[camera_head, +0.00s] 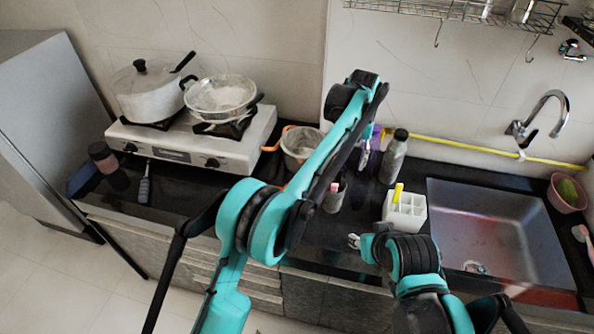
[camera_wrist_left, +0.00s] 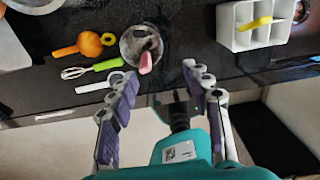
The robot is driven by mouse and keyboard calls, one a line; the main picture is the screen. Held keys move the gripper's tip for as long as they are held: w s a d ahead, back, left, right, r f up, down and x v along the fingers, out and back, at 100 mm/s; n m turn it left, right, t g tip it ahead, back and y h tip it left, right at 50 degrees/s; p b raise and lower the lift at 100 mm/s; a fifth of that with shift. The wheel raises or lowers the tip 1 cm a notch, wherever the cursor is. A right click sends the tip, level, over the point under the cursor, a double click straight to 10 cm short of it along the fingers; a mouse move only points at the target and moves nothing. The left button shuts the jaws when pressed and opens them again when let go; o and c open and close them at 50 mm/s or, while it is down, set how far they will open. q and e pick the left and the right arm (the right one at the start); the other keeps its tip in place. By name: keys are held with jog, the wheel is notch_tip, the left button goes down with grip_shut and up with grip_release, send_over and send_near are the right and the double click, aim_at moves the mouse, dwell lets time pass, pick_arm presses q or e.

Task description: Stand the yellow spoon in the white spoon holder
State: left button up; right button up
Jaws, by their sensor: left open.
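The white spoon holder (camera_head: 405,211), a block with several compartments, stands on the dark counter left of the sink. It also shows at the upper right of the left wrist view (camera_wrist_left: 236,38). The yellow spoon (camera_head: 397,192) sticks up out of its back left part; only a yellow upper piece shows, and its lower end is hidden inside. In the wrist view the yellow piece (camera_wrist_left: 255,23) lies over the holder's top. My left gripper (camera_head: 370,150) hangs pointing down, open and empty, apart from the holder. Its spread purple-padded fingers (camera_wrist_left: 156,80) show clearly. My right gripper (camera_head: 355,241) is low, near the counter's front edge.
A glass cup (camera_wrist_left: 142,45) with a pink-ended item is left of the holder. An orange spoon (camera_wrist_left: 88,43) and a green-handled whisk (camera_wrist_left: 92,67) lie left of the cup. A grey bottle (camera_head: 394,158) stands behind the holder. The sink (camera_head: 490,230) is at right.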

aim_at(345, 189)
pick_arm(q)
notch_tip(345, 189, down, 15)
jog(key=b, duration=0.4)
jog(key=shift+w+d+r, duration=0.15)
jog(key=shift+r, duration=0.35)
notch_tip(345, 189, up, 11)
jog(key=p, duration=0.5)
jog(key=s+a+r+n+t+b, duration=0.1)
jog(key=a+r+n, duration=0.1)
jog(key=a+n, duration=0.3)
jog(key=s+a+r+n+b, duration=0.2)
jog(key=a+r+n, duration=0.1)
jog(key=a+n, duration=0.3)
jog(key=shift+s+a+t+h+b, duration=0.3)
jog(key=shift+a+t+h, duration=0.1)
jog(key=shift+a, duration=0.6)
